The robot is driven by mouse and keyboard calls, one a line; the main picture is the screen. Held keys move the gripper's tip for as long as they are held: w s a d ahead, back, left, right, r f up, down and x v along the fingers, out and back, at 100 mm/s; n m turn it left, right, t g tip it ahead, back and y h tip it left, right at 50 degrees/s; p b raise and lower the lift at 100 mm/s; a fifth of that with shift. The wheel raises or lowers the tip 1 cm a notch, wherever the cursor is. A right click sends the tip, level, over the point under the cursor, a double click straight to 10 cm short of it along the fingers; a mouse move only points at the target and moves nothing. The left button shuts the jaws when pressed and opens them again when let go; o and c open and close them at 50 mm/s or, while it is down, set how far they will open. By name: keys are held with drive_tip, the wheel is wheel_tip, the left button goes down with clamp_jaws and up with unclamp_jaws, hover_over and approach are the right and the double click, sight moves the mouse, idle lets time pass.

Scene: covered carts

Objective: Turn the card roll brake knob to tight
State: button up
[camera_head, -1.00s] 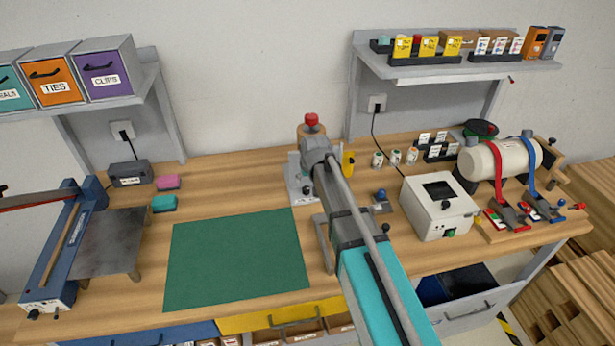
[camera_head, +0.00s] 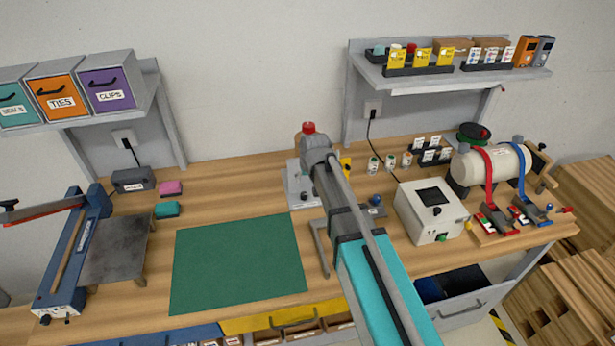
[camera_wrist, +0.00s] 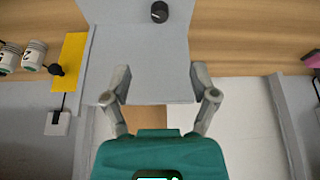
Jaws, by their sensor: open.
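A grey stand (camera_head: 302,190) on the bench is partly hidden by my arm in the head view. In the wrist view its grey plate (camera_wrist: 140,50) fills the upper middle and bears a round black knob (camera_wrist: 159,11) with a light mark. A red knob (camera_head: 308,127) shows above my wrist in the head view; I cannot tell which knob is the brake. My gripper (camera_wrist: 160,82) is open and empty, its fingers at the near edge of the grey plate, apart from the black knob. A tan patch shows between the fingers. The head view hides the fingertips.
A yellow plate with a black knob (camera_wrist: 57,70) and small cans (camera_wrist: 20,57) stand beside the stand. A white box (camera_head: 432,210) is right of my arm in the head view. A green mat (camera_head: 238,262) lies flat at left. The wall is close behind.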

drive_tip(key=s+d+f+m+g+h, duration=0.1)
drive_tip(key=s+d+f+m+g, duration=0.1)
drive_tip(key=s+d, duration=1.9)
drive_tip(key=shift+d+m+g+b, duration=0.45)
drive_tip(key=shift+m+g, duration=0.45)
drive_tip(key=shift+g, duration=0.3)
drive_tip(key=shift+f, duration=0.1)
